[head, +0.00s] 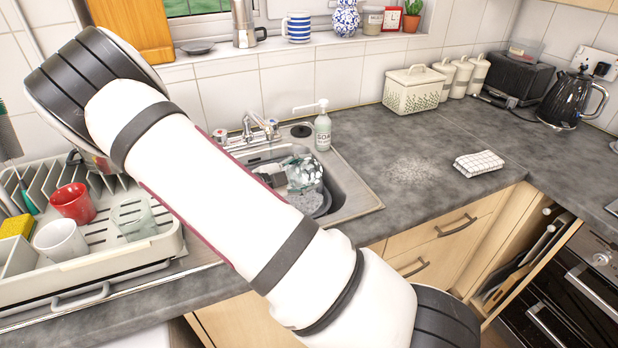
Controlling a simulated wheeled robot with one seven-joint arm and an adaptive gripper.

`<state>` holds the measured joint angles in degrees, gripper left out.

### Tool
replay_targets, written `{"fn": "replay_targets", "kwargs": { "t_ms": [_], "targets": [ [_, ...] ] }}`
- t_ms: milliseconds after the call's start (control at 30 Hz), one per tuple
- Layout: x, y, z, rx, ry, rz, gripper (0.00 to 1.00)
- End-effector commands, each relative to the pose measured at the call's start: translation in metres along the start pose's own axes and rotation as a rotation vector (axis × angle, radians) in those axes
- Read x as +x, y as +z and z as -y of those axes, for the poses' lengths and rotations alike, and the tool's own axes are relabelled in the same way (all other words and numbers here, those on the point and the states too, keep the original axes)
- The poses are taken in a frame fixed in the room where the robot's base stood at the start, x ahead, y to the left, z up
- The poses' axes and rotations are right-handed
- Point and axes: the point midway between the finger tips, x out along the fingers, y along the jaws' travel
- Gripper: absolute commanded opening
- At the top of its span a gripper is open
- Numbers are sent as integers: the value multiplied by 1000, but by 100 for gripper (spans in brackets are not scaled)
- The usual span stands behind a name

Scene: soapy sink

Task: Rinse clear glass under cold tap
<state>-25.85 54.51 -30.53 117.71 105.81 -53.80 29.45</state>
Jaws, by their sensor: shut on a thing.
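The sink (358,198) is a steel basin set in the dark worktop, partly hidden behind my arm. A clear glass (307,172) is inside the sink area, tilted, below and to the right of the tap. My gripper (290,179) is beside it, shut on the glass; my arm hides much of the gripper. The chrome mixer tap (256,124) stands at the sink's back edge, with one handle on each side of its spout. I cannot tell whether water is running. A round grey thing (322,203) lies low in the basin, partly hidden.
A drying rack (150,250) at left holds a red mug (73,203), a pale cup (60,241) and another clear glass (132,219). A soap bottle (322,128) stands behind the sink. A folded cloth (479,163) lies on the mostly clear right worktop (400,210).

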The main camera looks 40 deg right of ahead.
Motion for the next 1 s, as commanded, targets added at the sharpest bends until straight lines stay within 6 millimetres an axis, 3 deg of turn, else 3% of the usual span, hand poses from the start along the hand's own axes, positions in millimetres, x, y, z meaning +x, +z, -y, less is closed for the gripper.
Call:
{"fn": "replay_targets", "kwargs": {
  "t_ms": [700,1000],
  "targets": [
    [-10,59,31,2,-1,0,11],
    [-13,75,40,2,0,0,11]
  ]
}}
